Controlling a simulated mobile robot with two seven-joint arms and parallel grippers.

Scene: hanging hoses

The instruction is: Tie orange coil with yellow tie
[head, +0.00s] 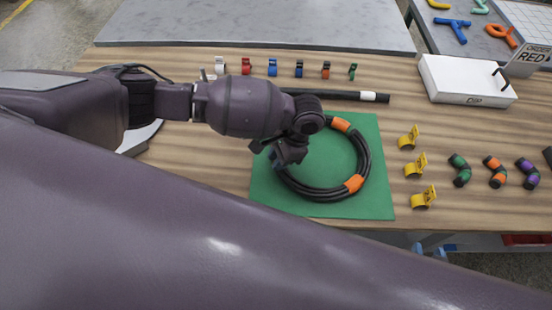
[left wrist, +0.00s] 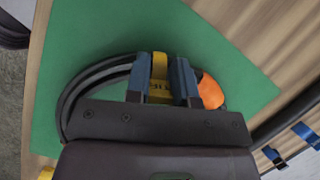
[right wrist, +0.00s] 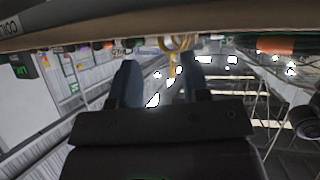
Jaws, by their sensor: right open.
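The orange coil is a black hose ring with orange bands (head: 354,183), lying flat on a green mat (head: 262,195). In the left wrist view, my left gripper (left wrist: 161,66) is shut on a yellow tie (left wrist: 159,72), over the hose beside an orange band (left wrist: 211,92). How far the tie encloses the hose is hidden. In the head view my left gripper (head: 286,160) is at the coil's left side. Three more yellow ties stand right of the mat, one of them in the middle (head: 414,170). My right gripper (right wrist: 158,62) is open and empty; a yellow loop (right wrist: 172,44) shows beyond its fingers.
A row of coloured ties, including a red one (head: 246,66), stands at the back. A black hose with a white band (head: 368,96) lies behind the mat. A white box (head: 465,82) and short hose pieces (head: 495,172) are at the right. My right arm covers the foreground.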

